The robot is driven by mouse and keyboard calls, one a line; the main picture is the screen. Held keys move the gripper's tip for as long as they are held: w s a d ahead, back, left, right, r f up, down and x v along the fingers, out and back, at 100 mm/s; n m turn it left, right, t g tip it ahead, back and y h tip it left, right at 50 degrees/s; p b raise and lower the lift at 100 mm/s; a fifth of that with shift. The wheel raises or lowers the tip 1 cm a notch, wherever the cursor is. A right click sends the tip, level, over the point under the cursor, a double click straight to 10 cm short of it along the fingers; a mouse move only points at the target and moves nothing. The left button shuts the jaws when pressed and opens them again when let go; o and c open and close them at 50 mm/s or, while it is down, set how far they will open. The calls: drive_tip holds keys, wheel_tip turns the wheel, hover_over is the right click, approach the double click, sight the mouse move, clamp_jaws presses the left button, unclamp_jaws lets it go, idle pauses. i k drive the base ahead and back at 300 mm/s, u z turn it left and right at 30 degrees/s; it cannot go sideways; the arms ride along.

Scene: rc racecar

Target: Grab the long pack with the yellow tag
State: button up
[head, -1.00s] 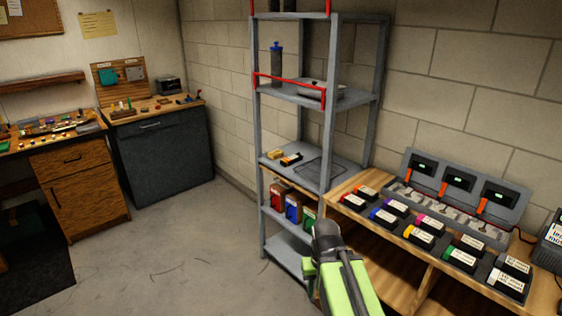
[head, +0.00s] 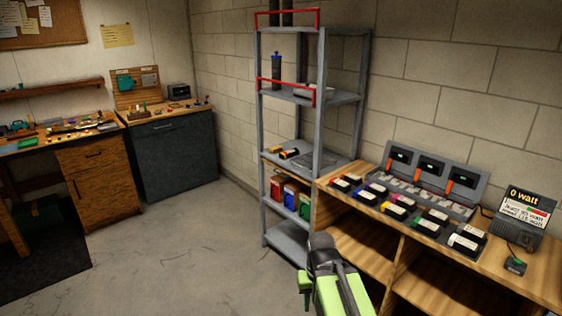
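Several dark battery packs with white labels and coloured tags lie in two rows on the wooden bench at right. A pack with a yellow tag (head: 395,211) is in the front row, between a blue-tagged pack (head: 367,197) and a green-tagged pack (head: 427,226). Its exact length is hard to judge at this size. My green and grey arm with my gripper (head: 322,243) is at the bottom centre, apart from the packs and in front of the bench's left end. The fingers are not clear, and I see nothing held.
A grey charger rack (head: 430,172) stands behind the packs. A power meter (head: 525,215) reading "0 watt" is at the bench's right. A metal shelf (head: 292,165) stands left of the wooden bench (head: 500,272). A dark cabinet (head: 175,155) is far left; the floor between is open.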

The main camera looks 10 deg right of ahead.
sight(287, 153)
drive_tip(key=z, duration=0.2)
drive_tip(key=i, duration=0.85)
drive_tip(key=u, duration=0.65)
drive_tip(key=k, duration=1.1)
drive_tip(key=u, duration=1.35)
drive_tip(key=i, duration=2.2)
drive_tip(key=z, duration=0.35)
drive_tip(key=i, duration=2.2)
drive_tip(key=z, duration=0.65)
drive_tip(key=i, duration=1.95)
drive_tip(key=z, duration=0.65)
